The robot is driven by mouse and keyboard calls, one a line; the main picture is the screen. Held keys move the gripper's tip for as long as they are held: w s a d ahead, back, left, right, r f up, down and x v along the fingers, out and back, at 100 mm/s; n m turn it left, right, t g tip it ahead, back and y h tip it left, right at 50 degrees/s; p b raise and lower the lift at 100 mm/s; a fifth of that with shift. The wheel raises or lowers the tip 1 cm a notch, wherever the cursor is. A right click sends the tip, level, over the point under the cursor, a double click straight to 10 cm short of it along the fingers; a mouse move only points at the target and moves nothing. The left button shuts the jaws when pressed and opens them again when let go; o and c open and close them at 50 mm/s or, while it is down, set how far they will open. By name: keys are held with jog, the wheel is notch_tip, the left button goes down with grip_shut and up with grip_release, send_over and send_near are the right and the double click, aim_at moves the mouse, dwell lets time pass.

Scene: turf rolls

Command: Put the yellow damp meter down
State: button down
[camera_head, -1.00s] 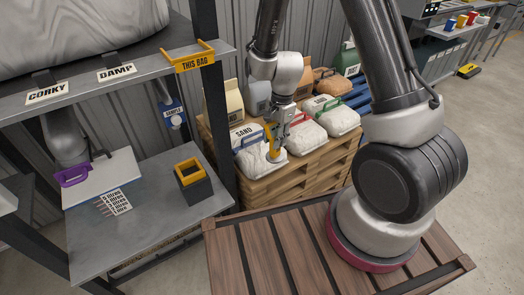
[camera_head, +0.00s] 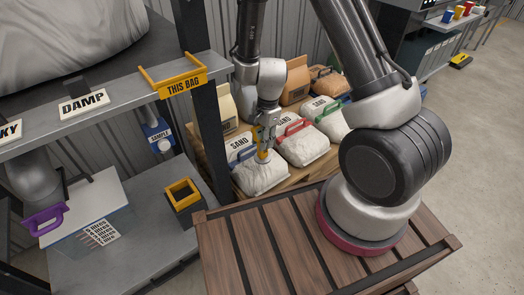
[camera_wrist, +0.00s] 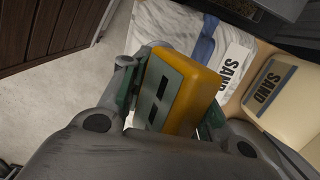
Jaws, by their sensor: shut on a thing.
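The yellow damp meter (camera_wrist: 178,90) is held between the fingers of my gripper (camera_wrist: 165,105), with its grey face showing in the wrist view. In the head view the meter (camera_head: 262,146) is a small yellow piece at the end of my gripper (camera_head: 264,140). It is over a white sand bag with a blue handle (camera_head: 262,175), which also shows behind it in the wrist view (camera_wrist: 172,22). I cannot tell whether the meter touches the bag. A black holder with a yellow rim (camera_head: 184,195) stands empty on the lower grey shelf at the left.
More sand bags, one with a red handle (camera_head: 303,147), lie on the wooden pallet. An upper shelf carries labels DAMP (camera_head: 84,103) and THIS BAG (camera_head: 182,85). A clear bin with a purple handle (camera_head: 95,210) stands on the lower shelf (camera_head: 150,235), which has bare room.

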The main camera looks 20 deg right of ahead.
jog(key=shift+f, duration=2.35)
jog(key=c, duration=1.1)
grip_release()
jog(key=shift+f, duration=0.1)
jog(key=r, duration=0.4)
jog(key=d+r, duration=0.1)
jog(key=r, duration=0.7)
jog(key=shift+w+d+r, duration=0.2)
jog(key=shift+w+r, duration=0.05)
jog(key=s+d+r+n+t, duration=0.1)
jog(key=s+d+r+n, duration=0.2)
jog(key=r, duration=0.5)
jog(key=s+d+r+n+t, duration=0.1)
jog(key=s+d+r+n, duration=0.2)
jog(key=r, duration=0.5)
jog(key=s+d+r+n+t, duration=0.1)
jog(key=s+d+r+n, duration=0.25)
jog(key=r, duration=0.45)
jog(key=s+d+r+n, duration=0.1)
jog(key=s, duration=0.2)
jog(key=s+d+r+n+t+h, duration=0.1)
jog(key=s+r+n, duration=0.1)
jog(key=s, duration=0.1)
jog(key=s+d+r+n, duration=0.1)
jog(key=s+r, duration=0.1)
jog(key=s, duration=0.2)
jog(key=shift+d+r+n+t, duration=0.25)
jog(key=shift+d+n+t, duration=0.05)
jog(key=shift+n, duration=0.05)
